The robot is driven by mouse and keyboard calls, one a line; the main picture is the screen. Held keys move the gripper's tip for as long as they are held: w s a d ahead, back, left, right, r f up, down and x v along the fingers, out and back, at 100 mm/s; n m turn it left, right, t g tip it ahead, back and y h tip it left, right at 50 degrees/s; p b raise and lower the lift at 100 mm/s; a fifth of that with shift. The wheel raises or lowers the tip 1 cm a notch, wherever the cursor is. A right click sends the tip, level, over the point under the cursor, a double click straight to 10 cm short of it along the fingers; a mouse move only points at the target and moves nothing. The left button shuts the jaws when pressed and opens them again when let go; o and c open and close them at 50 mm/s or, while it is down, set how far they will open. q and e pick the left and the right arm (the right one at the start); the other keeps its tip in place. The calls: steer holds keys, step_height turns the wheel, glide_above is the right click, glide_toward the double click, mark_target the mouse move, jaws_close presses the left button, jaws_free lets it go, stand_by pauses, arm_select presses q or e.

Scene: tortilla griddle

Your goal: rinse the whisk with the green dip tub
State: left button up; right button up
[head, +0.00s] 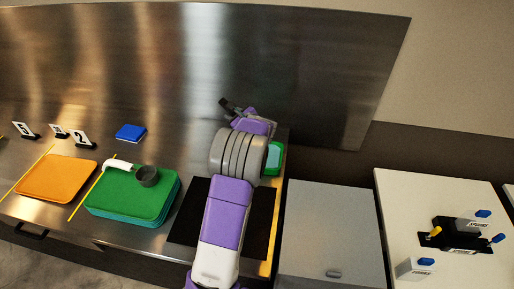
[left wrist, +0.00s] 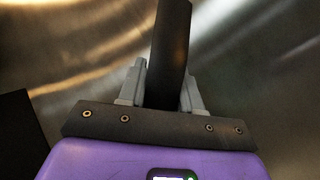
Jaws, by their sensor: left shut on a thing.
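My left gripper (head: 240,112) is above the far right part of the steel counter. In the left wrist view its two grey fingers (left wrist: 163,88) are closed on a dark flat bar (left wrist: 172,40), which looks like the handle of the whisk. No whisk wires show in either view, so I cannot confirm it. The green dip tub (head: 280,148) stands at the counter's right end, with a pale blue surface inside. My left arm hides much of the tub. The gripper is beyond the tub and to its left in the head view. My right gripper is not in view.
A green board (head: 118,196) holds a grey cup with a white handle (head: 147,176). An orange board (head: 58,178), a blue block (head: 130,132) and number cards (head: 80,137) are left. A black mat (head: 262,215) lies under my arm. A white table (head: 395,195) is right.

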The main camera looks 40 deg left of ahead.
arm_select(q)
steer(key=shift+d, duration=1.1)
steer(key=shift+a, duration=1.2)
steer(key=shift+d+b, duration=0.35)
steer(key=shift+d, duration=0.9)
steer(key=shift+r, duration=0.15)
steer(key=shift+r+p, duration=2.35)
steer(key=shift+r, duration=0.6)
steer(key=shift+f, duration=0.1)
